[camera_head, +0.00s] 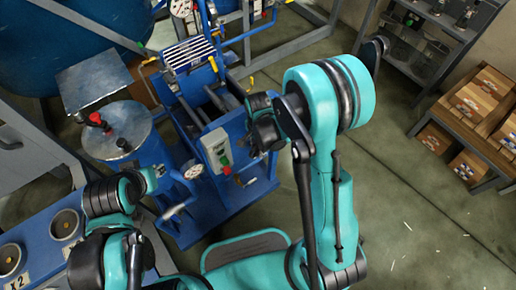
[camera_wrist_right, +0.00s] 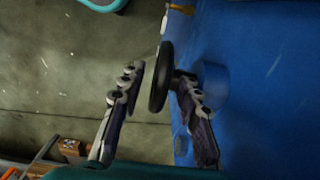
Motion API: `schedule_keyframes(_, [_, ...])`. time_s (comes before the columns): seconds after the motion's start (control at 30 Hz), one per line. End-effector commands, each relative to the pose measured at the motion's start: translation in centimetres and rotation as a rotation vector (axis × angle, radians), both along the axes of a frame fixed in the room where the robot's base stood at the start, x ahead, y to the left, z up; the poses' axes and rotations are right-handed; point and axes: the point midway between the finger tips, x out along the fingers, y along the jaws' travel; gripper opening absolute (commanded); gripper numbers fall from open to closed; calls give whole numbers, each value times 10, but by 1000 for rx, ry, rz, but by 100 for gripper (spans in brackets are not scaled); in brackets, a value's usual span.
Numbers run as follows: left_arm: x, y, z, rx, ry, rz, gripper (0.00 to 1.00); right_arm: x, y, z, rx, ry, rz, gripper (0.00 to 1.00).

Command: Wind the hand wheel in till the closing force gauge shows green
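The dark hand wheel (camera_wrist_right: 161,76) shows nearly edge-on in the right wrist view, on a short shaft from a blue housing (camera_wrist_right: 265,85). My right gripper (camera_wrist_right: 157,82) is open around it, one finger on each side. The left finger is clear of the rim; the right finger overlaps the shaft side, and I cannot tell whether it touches. In the head view my right arm hides the wheel and most of the gripper. A white dial (camera_head: 193,171) shows on the blue press (camera_head: 233,200); its reading is too small to tell. My left gripper's fingers are not visible.
A grey control box (camera_head: 217,149) with green and red buttons sits on the press, left of my right arm. A lidded vessel (camera_head: 122,133) stands to the left. Shelves with boxes (camera_head: 478,98) stand at right.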

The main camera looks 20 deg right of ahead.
Motion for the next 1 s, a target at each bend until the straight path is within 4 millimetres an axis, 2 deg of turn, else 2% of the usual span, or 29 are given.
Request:
schedule_keyframes(0.13, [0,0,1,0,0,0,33,0,0,1,0,0,0,33])
schedule_keyframes(0.2, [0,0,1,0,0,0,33,0,0,1,0,0,0,14])
schedule_keyframes(0.27, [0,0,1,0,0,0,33,0,0,1,0,0,0,0])
schedule_keyframes(0.47, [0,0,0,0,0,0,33,0,0,0,5,2,-1,0])
schedule_keyframes(0.7, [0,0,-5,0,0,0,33,1,-3,-1,124,47,-3,0])
schedule_keyframes(0.97, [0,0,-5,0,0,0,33,1,-2,0,132,49,0,0])
schedule_keyframes(1.0, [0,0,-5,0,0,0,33,1,-2,0,132,49,0,17])
